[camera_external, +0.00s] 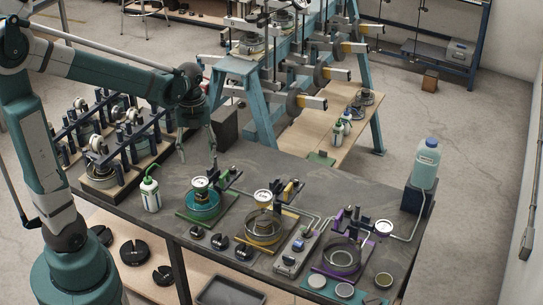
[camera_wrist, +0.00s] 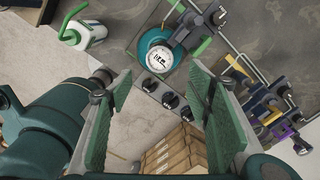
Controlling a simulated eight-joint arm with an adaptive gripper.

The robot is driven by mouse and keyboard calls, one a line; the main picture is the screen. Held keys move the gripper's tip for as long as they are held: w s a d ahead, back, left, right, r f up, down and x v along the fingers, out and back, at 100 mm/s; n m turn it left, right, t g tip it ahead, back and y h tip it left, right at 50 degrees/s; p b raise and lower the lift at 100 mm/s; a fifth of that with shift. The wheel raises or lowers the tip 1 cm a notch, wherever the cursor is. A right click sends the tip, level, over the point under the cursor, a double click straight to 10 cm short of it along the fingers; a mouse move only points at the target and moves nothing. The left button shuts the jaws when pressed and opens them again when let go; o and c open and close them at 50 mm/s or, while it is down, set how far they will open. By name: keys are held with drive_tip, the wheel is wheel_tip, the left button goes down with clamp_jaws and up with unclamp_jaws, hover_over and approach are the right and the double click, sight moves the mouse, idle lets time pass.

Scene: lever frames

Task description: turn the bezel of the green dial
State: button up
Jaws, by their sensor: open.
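The green dial (camera_external: 200,183) is a round white-faced gauge at the teal round part on a green base plate (camera_external: 190,221), at the left of the dark bench. In the wrist view the dial (camera_wrist: 159,58) shows its white face and teal surround beyond the fingertips, near the top middle. My gripper (camera_external: 197,153) hangs above and behind the dial in the external view, apart from it. In the wrist view my gripper (camera_wrist: 153,88) has its two green-padded fingers wide apart with nothing between them. The bezel edge is too small to make out clearly.
A white bottle with a green spout (camera_external: 150,194) stands left of the dial. Black knobs (camera_external: 220,242) sit in front. A yellow station (camera_external: 263,231) and a purple station (camera_external: 343,258) stand to the right. A rack with gauges (camera_external: 98,142) is at the left.

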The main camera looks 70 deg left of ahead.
sight(200, 182)
drive_tip(key=shift+d+f+p, duration=0.2)
drive_tip(key=shift+f+p, duration=0.1)
drive_tip(key=shift+f, duration=0.9)
drive_tip(key=shift+f, duration=0.15)
drive_tip(key=shift+f, duration=3.75)
drive_tip(key=c, duration=0.9)
